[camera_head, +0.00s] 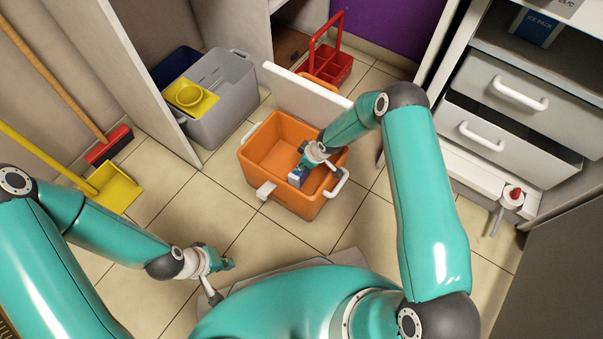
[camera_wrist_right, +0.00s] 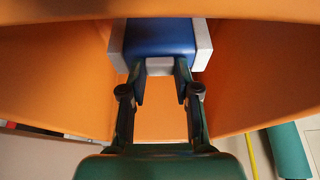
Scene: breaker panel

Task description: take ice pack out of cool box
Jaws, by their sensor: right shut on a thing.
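The orange cool box (camera_head: 272,190) stands open on the tiled floor, its white lid (camera_head: 305,95) raised at the back. The blue ice pack with grey edges (camera_head: 297,176) is inside the box, near its front wall. My right gripper (camera_head: 307,164) reaches down into the box and is shut on the ice pack. In the right wrist view, the fingers (camera_wrist_right: 160,75) close on the grey end of the blue pack (camera_wrist_right: 158,38), with orange walls around it. My left gripper (camera_head: 228,264) is over the floor, left of and in front of the box; its fingers are too small to read.
A grey bin with a yellow bucket (camera_head: 190,97) stands left of the box, and a red caddy (camera_head: 328,66) behind it. White drawers (camera_head: 500,92) stand right. A broom (camera_head: 108,146) and yellow dustpan (camera_head: 112,188) are far left. Floor tiles left of the box are clear.

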